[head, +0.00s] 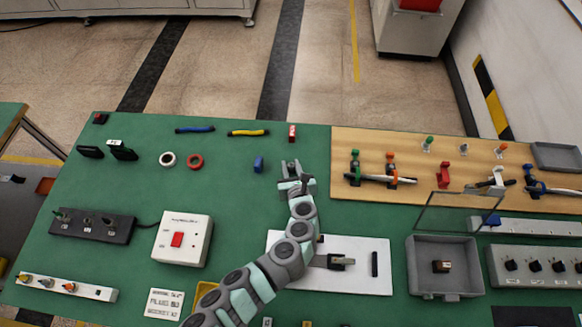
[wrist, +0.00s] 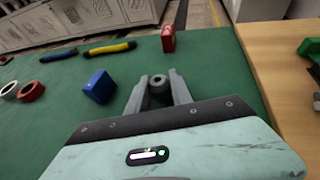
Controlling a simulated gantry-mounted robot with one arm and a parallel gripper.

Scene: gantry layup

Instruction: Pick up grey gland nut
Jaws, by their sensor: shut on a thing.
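The grey gland nut (wrist: 158,84) sits between the two fingertips of my gripper (wrist: 160,92) in the wrist view. It is a small dark grey ring with a round hole. My gripper is shut on it, with one finger on each side. In the head view my gripper (head: 291,171) is over the green mat, left of the wooden board. The nut is too small there to make out clearly. Whether it touches the mat or is raised cannot be told.
A blue block (head: 259,164) lies just left of my gripper, and a red block (head: 292,132) stands behind it. White (head: 167,159) and red (head: 195,161) rings lie further left. The wooden board (head: 480,150) with tools is to the right. A grey tray (head: 443,290) stands front right.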

